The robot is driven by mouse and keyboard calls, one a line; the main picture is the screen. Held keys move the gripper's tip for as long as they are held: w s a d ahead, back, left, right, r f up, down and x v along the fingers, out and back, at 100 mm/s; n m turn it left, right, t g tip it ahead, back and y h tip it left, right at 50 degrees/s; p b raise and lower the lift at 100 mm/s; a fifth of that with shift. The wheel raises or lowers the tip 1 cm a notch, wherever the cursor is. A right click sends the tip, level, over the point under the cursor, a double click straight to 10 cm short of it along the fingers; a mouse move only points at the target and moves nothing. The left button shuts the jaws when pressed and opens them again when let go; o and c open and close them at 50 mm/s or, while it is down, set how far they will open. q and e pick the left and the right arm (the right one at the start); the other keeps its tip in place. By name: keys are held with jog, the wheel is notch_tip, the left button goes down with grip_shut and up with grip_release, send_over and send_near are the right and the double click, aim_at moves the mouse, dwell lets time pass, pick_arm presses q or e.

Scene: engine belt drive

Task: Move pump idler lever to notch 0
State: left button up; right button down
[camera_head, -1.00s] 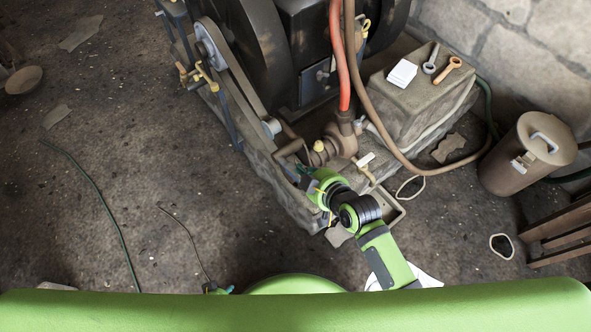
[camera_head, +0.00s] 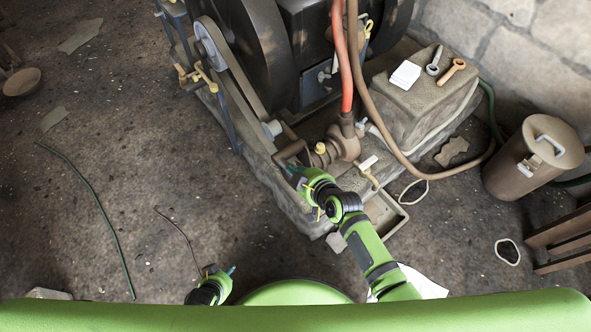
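The engine's belt drive runs along the left of the stone base, with a small pulley (camera_head: 272,129) at its lower end beside the brown pump (camera_head: 343,143). A small yellow knob (camera_head: 320,148) shows on the pump's left side. I cannot tell whether this is the idler lever's handle, and no notch marks are readable. My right gripper (camera_head: 294,174) is just below the pulley and pump, with teal fingertips near a dark pipe. Whether it touches anything is unclear. My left gripper (camera_head: 224,271) is low in the picture, over the floor, away from the engine.
A yellow-handled lever (camera_head: 206,78) stands left of the upper belt. A red hose (camera_head: 342,65) and brown hose (camera_head: 399,158) rise from the pump area. A stone block (camera_head: 421,91) carries wrenches; a lidded can (camera_head: 530,160) stands right. The floor at left is mostly clear.

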jog(key=shift+f, duration=0.15)
jog(key=b, duration=0.1)
jog(key=f+b, duration=0.1)
jog(key=b, duration=0.1)
jog(key=shift+s+d+f+t, duration=0.1)
jog(key=shift+s+d+t, duration=0.15)
jog(key=shift+t, duration=0.15)
jog(key=shift+s+f+y+b, duration=0.15)
jog(key=shift+f+y+b, duration=0.1)
jog(key=shift+y+b, duration=0.1)
jog(key=f, duration=0.1)
jog(key=s+f+b, duration=0.1)
jog(key=shift+d+f, duration=0.35)
jog(key=shift+d, duration=0.05)
jog(key=shift+s+d+f, duration=0.1)
jog(key=shift+s+f, duration=0.05)
jog(key=shift+f, duration=0.2)
pick_arm(q)
jog(key=shift+s+d+r+g, duration=0.1)
jog(key=shift+s+d+g, duration=0.55)
jog(key=shift+s+g, duration=0.4)
jog(key=shift+w, duration=0.15)
pick_arm(e)
jog(key=shift+r, duration=0.1)
